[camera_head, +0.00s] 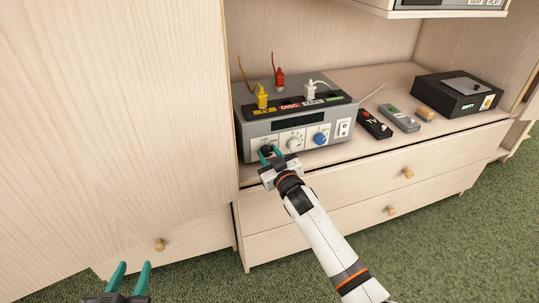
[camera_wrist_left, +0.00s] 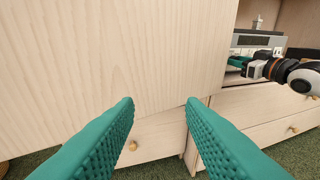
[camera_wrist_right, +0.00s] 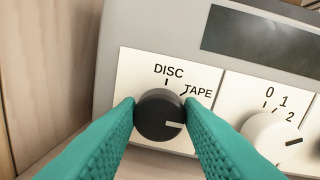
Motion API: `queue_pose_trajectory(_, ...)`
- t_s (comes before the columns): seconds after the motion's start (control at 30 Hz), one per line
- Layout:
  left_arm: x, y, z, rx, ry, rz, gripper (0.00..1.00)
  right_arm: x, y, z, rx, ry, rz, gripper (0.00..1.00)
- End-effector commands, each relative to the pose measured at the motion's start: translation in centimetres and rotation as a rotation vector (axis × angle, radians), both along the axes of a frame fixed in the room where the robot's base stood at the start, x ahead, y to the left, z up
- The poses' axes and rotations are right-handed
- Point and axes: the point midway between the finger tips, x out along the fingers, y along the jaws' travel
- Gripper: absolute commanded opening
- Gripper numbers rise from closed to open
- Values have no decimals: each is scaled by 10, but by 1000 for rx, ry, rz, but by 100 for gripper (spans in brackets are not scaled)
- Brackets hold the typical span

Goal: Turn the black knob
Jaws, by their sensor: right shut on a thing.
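The black knob (camera_wrist_right: 158,116) sits on the front panel of a grey device (camera_head: 255,127), at the panel's left end. In the right wrist view, "DISC" is printed above it and "TAPE" to its upper right. The knob's pale pointer line points right and slightly down in that view. My right gripper (camera_wrist_right: 160,108) is shut on the knob, one teal finger on each side; in the head view (camera_head: 270,153) it largely hides the knob. My left gripper (camera_head: 132,270) is open and empty at the lower left, in front of the cabinet; its spread fingers also show in the left wrist view (camera_wrist_left: 160,105).
A white knob (camera_head: 295,143) and a blue knob (camera_head: 320,138) are to the right on the panel. Yellow, red and white plugs stand on top. A black remote (camera_head: 374,124), a grey remote (camera_head: 400,118) and a black box (camera_head: 457,95) lie further right on the cabinet.

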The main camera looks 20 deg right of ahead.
Motion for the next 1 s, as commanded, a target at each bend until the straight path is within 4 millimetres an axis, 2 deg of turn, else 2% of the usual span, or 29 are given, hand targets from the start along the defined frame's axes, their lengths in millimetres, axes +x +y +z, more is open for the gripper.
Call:
queue_pose_trajectory(0.27,-20,12,-36,63,262,18,36,0,1,3,-122,-3,1,11)
queue_pose_trajectory(0.6,-79,35,-84,161,700,48,36,0,2,2,-398,-13,2,11)
queue_pose_trajectory(0.8,-110,46,-97,198,873,61,36,0,3,1,-554,-19,2,11)
queue_pose_trajectory(1.0,-129,52,-102,218,975,69,36,0,3,1,-672,-23,2,11)
